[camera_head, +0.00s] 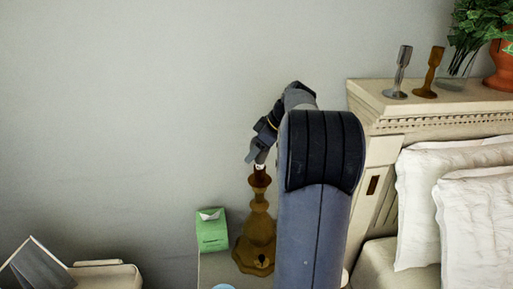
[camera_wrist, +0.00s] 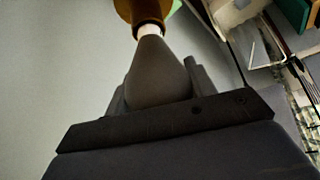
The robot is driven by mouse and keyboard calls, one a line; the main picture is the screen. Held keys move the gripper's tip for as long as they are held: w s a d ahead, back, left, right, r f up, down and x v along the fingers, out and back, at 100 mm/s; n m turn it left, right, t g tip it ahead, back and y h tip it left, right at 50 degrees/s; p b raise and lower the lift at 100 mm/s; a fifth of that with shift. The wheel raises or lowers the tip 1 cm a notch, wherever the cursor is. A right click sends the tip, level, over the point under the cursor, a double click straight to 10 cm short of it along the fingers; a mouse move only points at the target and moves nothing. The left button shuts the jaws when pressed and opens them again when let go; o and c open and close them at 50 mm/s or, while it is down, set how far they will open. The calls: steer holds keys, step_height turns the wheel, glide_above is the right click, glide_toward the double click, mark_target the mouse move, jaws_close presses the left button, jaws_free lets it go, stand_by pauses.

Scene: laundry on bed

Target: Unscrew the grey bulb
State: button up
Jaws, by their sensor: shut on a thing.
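The grey bulb (camera_wrist: 157,72) fills the middle of the wrist view, its white neck at the mouth of the brown lamp socket (camera_wrist: 143,12). My gripper (camera_wrist: 155,90) has one finger on each side of the bulb and is shut on it. In the head view my gripper (camera_head: 256,155) is at the top of the brown lamp (camera_head: 258,222), which stands upright on a small table. There the bulb is mostly hidden by my gripper; only a pale bit shows above the socket.
A green tissue box (camera_head: 212,232) stands left of the lamp, with a light blue round thing (camera_head: 223,287) in front. The carved headboard (camera_head: 430,104) bears two candlesticks (camera_head: 403,70) and a potted plant (camera_head: 500,65). White pillows (camera_head: 440,200) lie at right. The wall behind is bare.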

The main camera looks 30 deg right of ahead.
stand_by(0.3)
steer(key=n, duration=0.1)
steer(key=n+g+y+p, duration=0.1)
steer(key=shift+s+a+r+n+p, duration=0.1)
steer(key=shift+r+n+p, duration=0.05)
steer(key=shift+n+p, duration=0.2)
steer(key=shift+n+g+y, duration=0.3)
steer(key=shift+n, duration=0.25)
steer(key=shift+s+a+n+g+y+p, duration=0.15)
steer(key=shift+n+g+y+p, duration=0.15)
steer(key=shift+n+g+p, duration=0.55)
steer(key=shift+n+p, duration=0.3)
steer(key=shift+n, duration=0.65)
